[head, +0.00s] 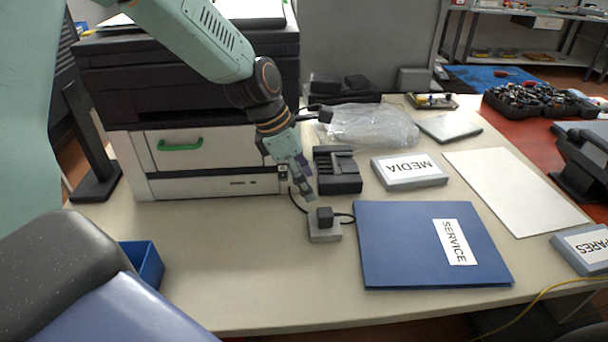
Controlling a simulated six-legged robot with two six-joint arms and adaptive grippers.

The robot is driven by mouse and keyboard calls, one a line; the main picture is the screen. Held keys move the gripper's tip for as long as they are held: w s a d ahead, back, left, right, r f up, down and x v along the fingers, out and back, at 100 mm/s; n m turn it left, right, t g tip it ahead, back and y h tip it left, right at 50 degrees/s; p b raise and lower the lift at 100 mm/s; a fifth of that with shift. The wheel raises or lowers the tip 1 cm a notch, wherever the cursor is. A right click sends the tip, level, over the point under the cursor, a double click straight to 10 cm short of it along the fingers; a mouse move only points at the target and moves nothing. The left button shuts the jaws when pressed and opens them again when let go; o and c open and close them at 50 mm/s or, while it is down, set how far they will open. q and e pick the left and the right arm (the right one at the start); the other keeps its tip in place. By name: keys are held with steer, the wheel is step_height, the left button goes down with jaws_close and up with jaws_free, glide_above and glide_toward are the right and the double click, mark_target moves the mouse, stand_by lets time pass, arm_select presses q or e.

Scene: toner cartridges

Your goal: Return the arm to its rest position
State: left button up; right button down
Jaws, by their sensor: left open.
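My left arm comes in from the upper left, passing in front of the printer (220,160). My left gripper (303,192) points down over the table, in front of the printer's right side. It is open, and I see nothing between its fingers. It is close to a black slotted block (338,172) on its right and a small grey block with a black cube on top (324,230) just below it in the picture. I cannot tell whether it touches either. My right gripper is not in view.
A blue SERVICE folder (400,250) lies at the table's front. Behind it are a MEDIA box (390,181), clear plastic wrap (365,128) and a white board (500,190). A blue bin (146,270) stands at the left. The table's front left is clear (240,260).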

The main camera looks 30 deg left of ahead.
arm_select(q)
steer(key=shift+a+r, duration=0.1)
steer(key=shift+r, duration=0.2)
